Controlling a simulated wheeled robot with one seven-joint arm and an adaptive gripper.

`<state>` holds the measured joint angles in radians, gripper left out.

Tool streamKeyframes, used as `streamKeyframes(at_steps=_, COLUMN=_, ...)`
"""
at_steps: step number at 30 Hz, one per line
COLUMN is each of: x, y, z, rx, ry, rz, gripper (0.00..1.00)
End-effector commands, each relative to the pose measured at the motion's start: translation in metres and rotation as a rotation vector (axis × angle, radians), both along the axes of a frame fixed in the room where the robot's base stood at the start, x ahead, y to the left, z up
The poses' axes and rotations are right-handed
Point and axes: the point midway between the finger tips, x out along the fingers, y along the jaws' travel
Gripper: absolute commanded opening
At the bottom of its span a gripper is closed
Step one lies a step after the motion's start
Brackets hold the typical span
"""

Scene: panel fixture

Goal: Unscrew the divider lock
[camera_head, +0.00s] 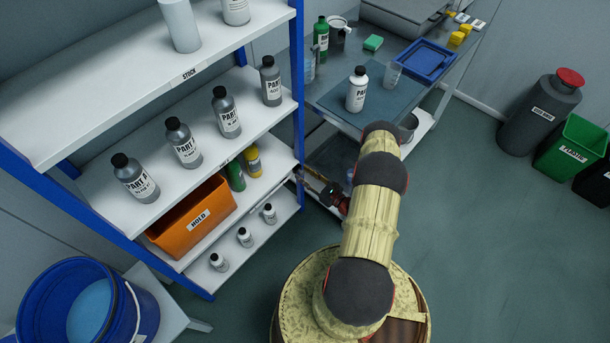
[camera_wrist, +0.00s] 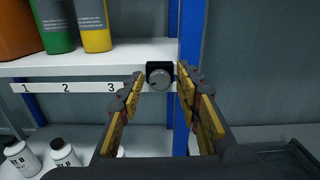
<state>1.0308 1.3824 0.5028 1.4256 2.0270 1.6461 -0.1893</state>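The divider lock appears to be the round grey knob (camera_wrist: 159,77) on a black mount at the right end of a white shelf's front edge, beside the blue post, in the wrist view. A small dark mark shows on its face. My gripper (camera_wrist: 160,88) is open, with one yellow-and-dark finger on each side of the knob in the picture. I cannot tell whether the fingertips reach around it or stop short; no contact is visible. In the head view my gripper (camera_head: 325,190) is at the shelf's right end, partly hidden by my arm, and the knob is not clear.
Green (camera_head: 235,175) and yellow (camera_head: 253,160) bottles and an orange HOLD bin (camera_head: 195,217) stand on the knob's shelf. Small white bottles (camera_head: 245,237) stand below. The blue post (camera_wrist: 188,60) is close to the right finger.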

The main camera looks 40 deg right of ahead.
Motion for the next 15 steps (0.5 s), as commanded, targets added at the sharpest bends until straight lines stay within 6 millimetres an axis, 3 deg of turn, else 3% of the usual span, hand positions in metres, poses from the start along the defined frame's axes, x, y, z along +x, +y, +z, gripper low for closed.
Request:
streamKeyframes(at_steps=10, x=-0.001, y=0.000, z=0.000, rx=0.001, ry=0.000, rz=0.000, gripper=0.38)
streamKeyframes(at_steps=15, x=-0.016, y=-0.003, z=0.000, rx=0.001, ry=0.001, rz=-0.003, gripper=0.38)
